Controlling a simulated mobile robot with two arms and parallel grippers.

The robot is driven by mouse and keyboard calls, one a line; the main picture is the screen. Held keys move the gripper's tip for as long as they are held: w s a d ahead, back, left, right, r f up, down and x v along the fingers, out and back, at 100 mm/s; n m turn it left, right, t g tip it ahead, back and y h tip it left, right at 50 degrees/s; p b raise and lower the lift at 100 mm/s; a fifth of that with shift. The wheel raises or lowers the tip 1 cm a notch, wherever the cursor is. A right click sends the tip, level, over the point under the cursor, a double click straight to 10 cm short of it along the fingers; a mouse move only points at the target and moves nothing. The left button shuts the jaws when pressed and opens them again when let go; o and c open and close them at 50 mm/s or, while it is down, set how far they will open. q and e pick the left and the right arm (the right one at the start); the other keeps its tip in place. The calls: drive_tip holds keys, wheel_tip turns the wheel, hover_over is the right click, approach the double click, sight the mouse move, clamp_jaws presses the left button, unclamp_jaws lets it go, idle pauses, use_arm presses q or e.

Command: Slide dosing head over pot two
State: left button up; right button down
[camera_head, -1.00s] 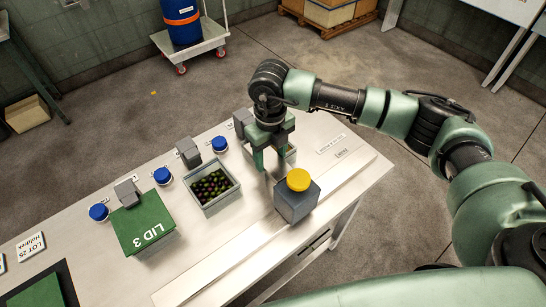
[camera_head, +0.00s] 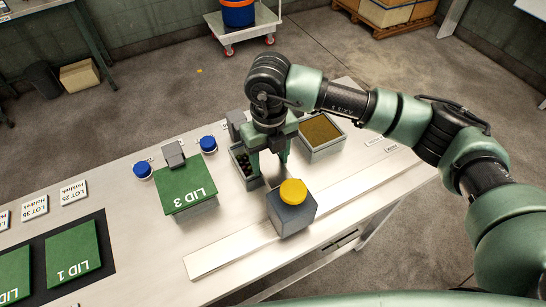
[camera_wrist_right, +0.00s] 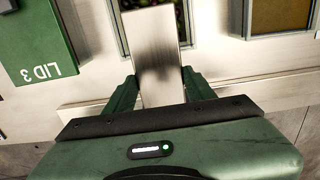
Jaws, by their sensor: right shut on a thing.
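The dosing head (camera_head: 291,212), a grey box with a yellow cap, stands on the pale rail (camera_head: 232,252) along the table's front. My right gripper (camera_head: 270,170) is beside it on its far side, shut on a grey metal part (camera_wrist_right: 160,55) that seems to belong to the head. The middle pot (camera_head: 254,183), holding dark olive-like fruit, is mostly hidden behind my right gripper; its fruit also shows in the right wrist view (camera_wrist_right: 145,13), partly covered by the held part. The head is in front of this pot and somewhat to its right. My left gripper is not in view.
A pot (camera_head: 321,137) with brown contents stands to the right. A green lid marked LID 3 (camera_head: 184,188) covers a box to the left. Blue-capped items (camera_head: 208,144) line the back. LID 1 (camera_head: 72,253) lies on a dark mat. The rail left of the head is clear.

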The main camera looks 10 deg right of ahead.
drive_tip(key=c, duration=0.5)
unclamp_jaws()
drive_tip(key=shift+w+r, duration=0.1)
drive_tip(key=shift+r, duration=0.25)
wheel_tip(320, 180, up, 6)
drive_tip(key=shift+r+b, duration=0.2)
drive_tip(key=shift+b, duration=0.75)
drive_tip(key=shift+r, duration=0.4)
